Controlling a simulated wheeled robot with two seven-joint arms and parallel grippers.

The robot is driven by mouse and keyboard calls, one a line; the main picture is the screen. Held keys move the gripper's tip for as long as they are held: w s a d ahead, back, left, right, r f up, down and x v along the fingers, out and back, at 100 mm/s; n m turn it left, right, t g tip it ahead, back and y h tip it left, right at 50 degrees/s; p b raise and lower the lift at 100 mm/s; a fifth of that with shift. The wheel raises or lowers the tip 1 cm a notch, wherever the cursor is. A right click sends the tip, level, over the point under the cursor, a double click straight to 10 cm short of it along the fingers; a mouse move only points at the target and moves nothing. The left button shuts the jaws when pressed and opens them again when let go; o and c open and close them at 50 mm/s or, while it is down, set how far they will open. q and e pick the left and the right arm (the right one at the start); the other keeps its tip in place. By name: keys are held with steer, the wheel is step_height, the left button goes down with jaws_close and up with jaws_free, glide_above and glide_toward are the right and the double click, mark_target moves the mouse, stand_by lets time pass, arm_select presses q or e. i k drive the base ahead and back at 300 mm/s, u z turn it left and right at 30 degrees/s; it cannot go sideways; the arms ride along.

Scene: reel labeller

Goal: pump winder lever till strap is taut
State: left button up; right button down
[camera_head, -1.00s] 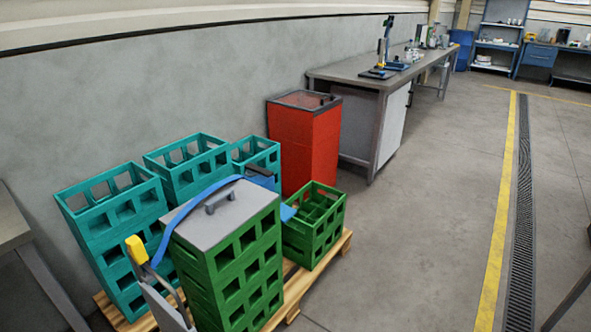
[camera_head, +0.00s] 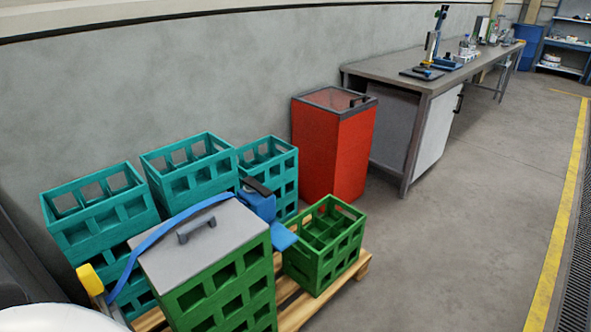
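A blue strap (camera_head: 165,233) runs over the grey lid (camera_head: 205,236) on a green crate stack (camera_head: 225,293). Its near end goes down the left side towards a yellow-tipped handle (camera_head: 90,279), mostly cut off below. At the far side of the lid is a blue device (camera_head: 259,202) with a dark handle-like top. I cannot tell which of these is the winder lever, or how tight the strap is. Neither of my grippers is in view. A rounded white part at the lower left appears to be mine and hides the handle's lower end.
Teal crates (camera_head: 100,213) stand along the wall behind the lidded stack. A small green crate (camera_head: 325,245) sits on the pallet (camera_head: 347,281) to the right. A red bin (camera_head: 332,145) and a workbench (camera_head: 428,82) stand beyond. The floor (camera_head: 455,225) right of them is clear.

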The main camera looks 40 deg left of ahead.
mark_target(250, 185)
steer(key=i, duration=0.5)
steer(key=u, duration=2)
steer(key=i, duration=0.5)
steer(key=u, duration=0.1)
